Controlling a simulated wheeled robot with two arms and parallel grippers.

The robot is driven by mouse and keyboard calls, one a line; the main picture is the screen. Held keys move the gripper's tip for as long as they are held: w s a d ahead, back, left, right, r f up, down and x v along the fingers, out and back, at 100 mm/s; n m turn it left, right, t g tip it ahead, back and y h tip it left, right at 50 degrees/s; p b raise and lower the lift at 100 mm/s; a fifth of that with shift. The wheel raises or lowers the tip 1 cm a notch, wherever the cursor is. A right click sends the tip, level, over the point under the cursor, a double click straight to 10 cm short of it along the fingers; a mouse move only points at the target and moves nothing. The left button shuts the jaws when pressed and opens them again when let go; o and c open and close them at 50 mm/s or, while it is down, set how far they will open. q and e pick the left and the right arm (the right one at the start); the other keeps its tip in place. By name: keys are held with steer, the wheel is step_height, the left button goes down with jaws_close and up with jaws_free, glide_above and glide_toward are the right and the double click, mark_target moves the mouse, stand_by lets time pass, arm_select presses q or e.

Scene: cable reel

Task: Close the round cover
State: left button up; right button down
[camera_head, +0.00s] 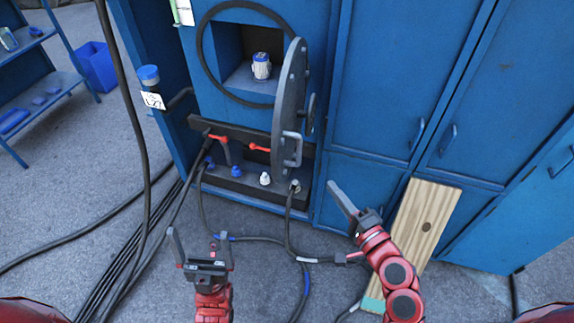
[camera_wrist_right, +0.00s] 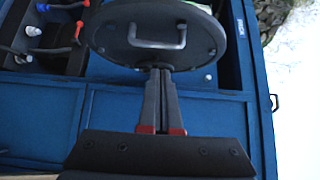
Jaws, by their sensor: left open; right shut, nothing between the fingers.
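The round cover (camera_head: 289,112) is a grey disc standing swung out from the blue cabinet, seen nearly edge-on in the head view. A light handle (camera_head: 294,149) sits on its outer face. The round opening's dark ring (camera_head: 203,48) shows to its left, with a white-and-blue object (camera_head: 261,66) inside. In the right wrist view the cover (camera_wrist_right: 110,50) faces the camera with its handle (camera_wrist_right: 157,42). My right gripper (camera_head: 343,200) is shut and empty, in front of and to the right of the cover; its fingers (camera_wrist_right: 160,70) appear below the handle. My left gripper (camera_head: 200,240) is open and empty, lower left.
Blue cabinet doors (camera_head: 375,80) stand to the right. A wooden board (camera_head: 424,220) leans near my right arm. A ledge with red levers (camera_head: 258,147) and several plugs lies below the opening. Black cables (camera_head: 150,225) run over the floor. A shelf (camera_head: 45,85) stands at the left.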

steer(key=s+a+r, duration=0.1)
steer(key=y+b, duration=0.1)
steer(key=b, duration=0.1)
glide_toward(280, 152)
steer(key=w, duration=0.5)
steer(key=shift+a+r+n+g+p, duration=0.1)
steer(key=shift+a+n+g+p, duration=0.3)
steer(key=shift+a+p, duration=0.45)
steer(key=shift+w+a, duration=0.15)
steer(key=shift+a, duration=0.45)
